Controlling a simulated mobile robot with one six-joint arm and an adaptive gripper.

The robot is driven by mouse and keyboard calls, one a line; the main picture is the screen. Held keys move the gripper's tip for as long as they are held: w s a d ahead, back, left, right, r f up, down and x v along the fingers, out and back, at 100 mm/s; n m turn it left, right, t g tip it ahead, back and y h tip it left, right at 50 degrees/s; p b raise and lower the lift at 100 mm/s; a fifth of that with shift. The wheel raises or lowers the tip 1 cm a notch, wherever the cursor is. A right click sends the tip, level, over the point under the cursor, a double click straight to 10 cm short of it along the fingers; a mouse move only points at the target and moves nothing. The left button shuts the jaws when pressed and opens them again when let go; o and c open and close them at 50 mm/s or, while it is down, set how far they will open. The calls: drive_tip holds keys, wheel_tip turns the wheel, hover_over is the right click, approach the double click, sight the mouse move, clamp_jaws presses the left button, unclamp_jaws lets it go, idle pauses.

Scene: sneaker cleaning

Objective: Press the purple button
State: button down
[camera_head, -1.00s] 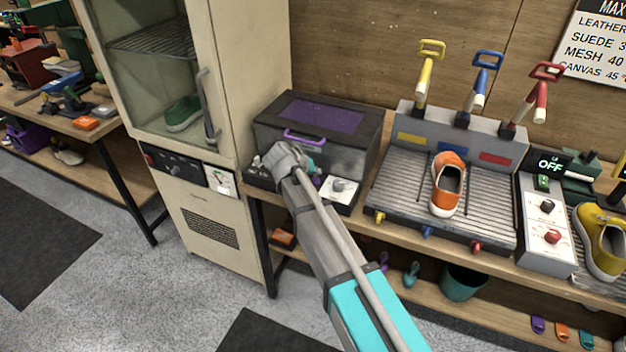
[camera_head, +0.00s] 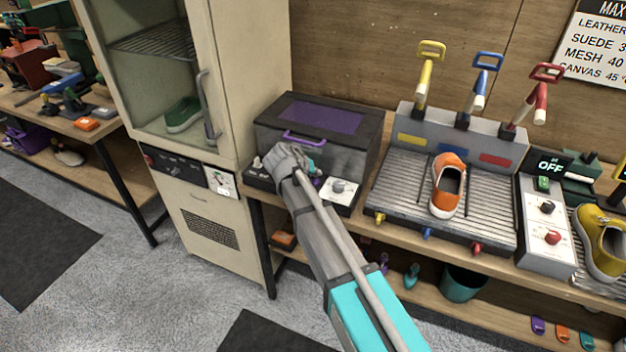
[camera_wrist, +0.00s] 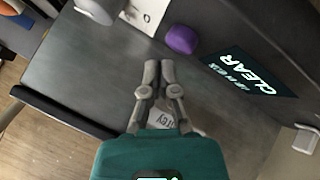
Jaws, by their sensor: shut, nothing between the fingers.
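The purple button (camera_wrist: 182,40) is a rounded knob on the dark front ledge of a grey box with a purple window (camera_head: 320,117). In the head view the button (camera_head: 317,183) shows only partly beside my wrist. My gripper (camera_wrist: 152,68) is shut and empty, with its fingertips close together. In the wrist view the fingertips are just below and left of the button, with a visible gap in the picture; I cannot tell the depth. In the head view my wrist hides the fingertips.
A dark display reading CLEAR (camera_wrist: 250,74) lies right of the button. A white panel with a knob (camera_head: 340,188) is beside it. A purple handle (camera_head: 304,138) sticks out above my wrist. A cream cabinet (camera_head: 215,190) stands left and a grey lever station (camera_head: 400,185) right.

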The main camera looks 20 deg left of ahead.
sight(316, 182)
drive_tip(key=shift+f+b, duration=0.95)
idle(1.3)
drive_tip(key=shift+r, duration=0.2)
drive_tip(key=shift+r+p, duration=0.8)
drive_tip(key=shift+p, duration=0.2)
drive_tip(key=shift+r, duration=0.1)
drive_tip(key=shift+r+p, duration=2.4)
drive_tip(key=shift+p, duration=0.1)
drive_tip(key=shift+d, duration=0.1)
